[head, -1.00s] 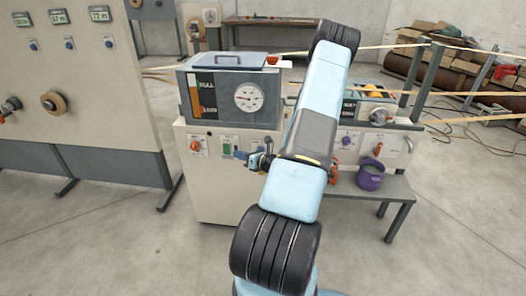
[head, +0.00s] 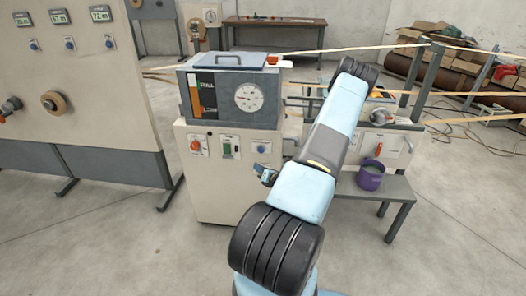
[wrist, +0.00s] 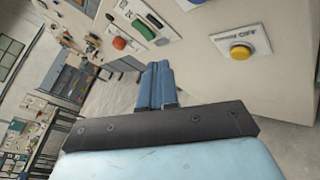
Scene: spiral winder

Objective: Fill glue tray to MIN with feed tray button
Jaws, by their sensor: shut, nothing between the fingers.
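The glue machine (head: 240,180) is a pale cabinet with a grey tank (head: 235,98) on top. The tank carries a colour-banded level strip marked FULL (head: 207,95) and a round dial (head: 249,97). The cabinet front has an orange-red knob (head: 195,146), a green switch (head: 229,148) and a blue button (head: 261,148). My gripper (head: 266,176) is just below the blue button, apart from the panel. In the wrist view my blue fingers (wrist: 160,85) are together and empty. A yellow button (wrist: 240,52) shows right of them; its label is unclear. I cannot identify the glue tray or its MIN mark.
A purple pot (head: 371,176) stands on a low grey bench (head: 392,190) at the right. A grey-white control cabinet (head: 85,110) stands at the left. Pale strips (head: 380,47) run across at the right. The floor in front is clear.

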